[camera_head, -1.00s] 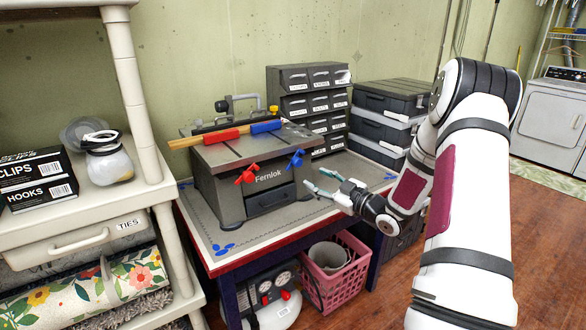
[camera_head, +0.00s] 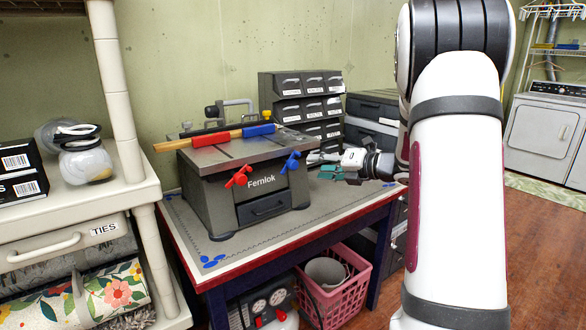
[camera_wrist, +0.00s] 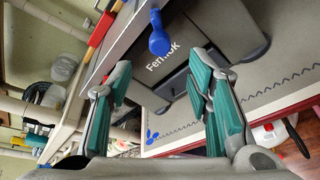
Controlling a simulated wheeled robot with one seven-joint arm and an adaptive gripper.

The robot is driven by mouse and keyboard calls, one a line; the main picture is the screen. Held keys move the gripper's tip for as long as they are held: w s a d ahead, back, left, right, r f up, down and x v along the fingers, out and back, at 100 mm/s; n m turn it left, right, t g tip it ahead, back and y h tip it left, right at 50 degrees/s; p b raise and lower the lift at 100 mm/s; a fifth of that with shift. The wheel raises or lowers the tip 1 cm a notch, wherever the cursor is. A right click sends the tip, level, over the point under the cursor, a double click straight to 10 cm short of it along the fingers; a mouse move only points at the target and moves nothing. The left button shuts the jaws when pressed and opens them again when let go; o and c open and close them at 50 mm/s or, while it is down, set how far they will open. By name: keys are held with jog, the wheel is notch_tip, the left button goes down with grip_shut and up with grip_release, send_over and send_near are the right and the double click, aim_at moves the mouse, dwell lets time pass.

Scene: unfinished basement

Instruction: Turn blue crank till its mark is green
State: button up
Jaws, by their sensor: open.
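The blue crank (camera_head: 291,161) sits on the front of the dark grey Fernlok machine (camera_head: 205,190), near its right corner. A red crank (camera_head: 238,177) sits to its left. My gripper (camera_head: 318,158) is open and empty, just right of the blue crank and apart from it. In the wrist view the blue crank (camera_wrist: 158,36) shows above and between my green-padded fingers (camera_wrist: 160,95), beyond their tips. Its mark is not visible in either view.
The machine stands on a workbench (camera_head: 225,252) with a grey mat. A drawer cabinet (camera_head: 300,85) and stacked cases (camera_head: 372,125) stand behind. A shelf unit (camera_head: 125,120) is on the left. A pink basket (camera_head: 345,295) sits under the bench.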

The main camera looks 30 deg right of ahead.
aim_at(295, 165)
jog(key=b+x, duration=0.1)
jog(key=x, duration=0.9)
jog(key=shift+w, duration=0.25)
jog(key=shift+c, duration=0.6)
grip_shut()
